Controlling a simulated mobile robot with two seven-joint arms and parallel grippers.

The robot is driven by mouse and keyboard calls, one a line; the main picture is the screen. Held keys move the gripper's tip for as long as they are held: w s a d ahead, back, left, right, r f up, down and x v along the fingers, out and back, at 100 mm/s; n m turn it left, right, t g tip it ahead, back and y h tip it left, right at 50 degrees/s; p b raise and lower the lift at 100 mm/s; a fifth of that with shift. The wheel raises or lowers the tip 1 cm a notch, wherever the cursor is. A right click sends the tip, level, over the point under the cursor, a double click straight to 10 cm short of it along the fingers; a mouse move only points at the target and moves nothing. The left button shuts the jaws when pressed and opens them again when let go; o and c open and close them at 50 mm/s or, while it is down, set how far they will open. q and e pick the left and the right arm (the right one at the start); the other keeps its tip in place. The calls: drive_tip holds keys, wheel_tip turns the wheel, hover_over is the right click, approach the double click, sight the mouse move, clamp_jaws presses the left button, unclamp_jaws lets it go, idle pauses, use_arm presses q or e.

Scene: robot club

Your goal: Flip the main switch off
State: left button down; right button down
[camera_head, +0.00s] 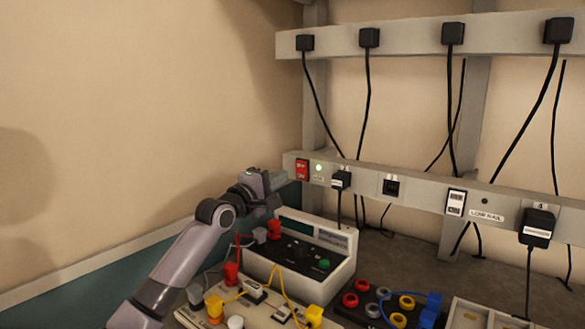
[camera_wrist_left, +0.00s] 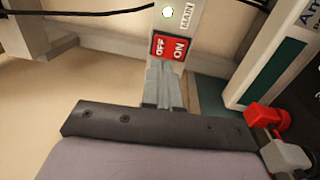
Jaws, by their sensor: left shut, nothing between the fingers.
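The main switch (camera_head: 302,169) is a red rocker marked OFF and ON at the left end of the lower wall rail. It also shows in the left wrist view (camera_wrist_left: 168,47), beside a MAIN label and a lit round lamp (camera_wrist_left: 167,12). My left gripper (camera_head: 279,180) is shut and empty, just left of and slightly below the switch. In the left wrist view its closed fingertips (camera_wrist_left: 163,70) point at the switch's lower edge, close to it; I cannot tell whether they touch. Which side of the rocker is pressed is unclear. My right gripper is not in view.
A white bench instrument (camera_head: 300,260) stands below the rail, near my left arm. Yellow and red connectors, a cream panel and coloured rings (camera_head: 378,300) lie in front. Black plugs and hanging cables (camera_head: 341,180) line the rail to the right. The wall at left is clear.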

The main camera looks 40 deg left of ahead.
sight(300, 166)
use_arm(q)
drive_tip(key=w, duration=0.3)
drive_tip(key=w+p, duration=0.1)
drive_tip(key=w, duration=0.1)
drive_tip(key=shift+w+a+r, duration=0.3)
drive_tip(key=shift+r, duration=0.05)
drive_tip(key=shift+w, duration=0.1)
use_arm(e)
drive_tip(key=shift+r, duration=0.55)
use_arm(q)
drive_tip(key=shift+w, duration=0.1)
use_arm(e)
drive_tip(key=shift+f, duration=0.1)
use_arm(q)
drive_tip(key=shift+f+b, duration=0.1)
drive_tip(key=shift+b, duration=0.2)
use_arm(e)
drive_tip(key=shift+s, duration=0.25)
